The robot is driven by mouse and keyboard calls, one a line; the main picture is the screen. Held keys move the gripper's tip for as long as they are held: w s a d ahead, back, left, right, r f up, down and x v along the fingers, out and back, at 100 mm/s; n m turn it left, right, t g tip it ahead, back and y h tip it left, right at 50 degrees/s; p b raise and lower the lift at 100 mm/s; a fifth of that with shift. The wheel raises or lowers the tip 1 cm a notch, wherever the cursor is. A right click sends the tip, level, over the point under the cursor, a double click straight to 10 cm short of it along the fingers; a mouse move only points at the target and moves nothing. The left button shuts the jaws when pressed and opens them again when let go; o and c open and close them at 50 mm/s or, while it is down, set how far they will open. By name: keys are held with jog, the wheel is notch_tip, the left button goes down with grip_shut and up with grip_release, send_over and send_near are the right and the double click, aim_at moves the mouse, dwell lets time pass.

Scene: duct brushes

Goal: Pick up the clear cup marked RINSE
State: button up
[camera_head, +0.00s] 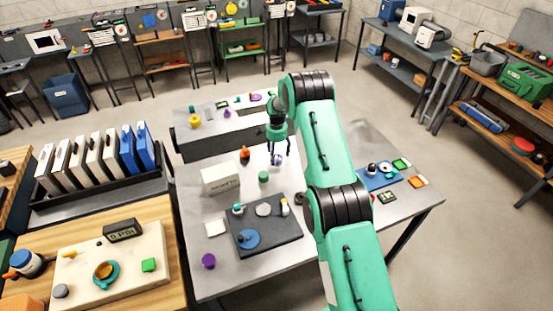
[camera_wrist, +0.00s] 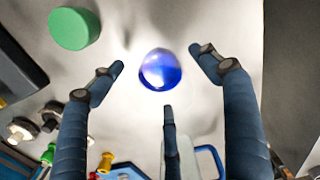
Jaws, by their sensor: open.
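A small clear cup with blue in it (camera_wrist: 160,70) stands on the grey table, seen from above in the wrist view. In the head view it is a small bluish shape (camera_head: 277,160) under my gripper. No RINSE lettering is readable on it. My gripper (camera_head: 280,151) is open and points down over the cup. In the wrist view two fingers are at its left and right and the third is below it in the picture, with gaps between. Nothing is held.
A green cylinder (camera_wrist: 74,28) stands close by; it also shows in the head view (camera_head: 264,177). An orange bottle (camera_head: 245,155), a white box (camera_head: 220,178) and a dark tray (camera_head: 282,243) are on the same table. A blue mat (camera_head: 377,183) lies to the right. Bare table surrounds the cup.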

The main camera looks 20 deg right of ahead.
jog(key=c, duration=1.4)
jog(key=shift+o, duration=0.2)
jog(key=shift+r, duration=0.35)
jog(key=shift+r, duration=1.4)
jog(key=shift+s+r, duration=0.1)
jog(key=shift+s, duration=0.05)
jog(key=s+a+r, duration=0.1)
jog(key=s+a, duration=0.1)
jog(key=s, duration=1.3)
jog(key=shift+a+r, duration=0.15)
jog(key=shift+a, duration=0.25)
jog(key=shift+s, duration=0.2)
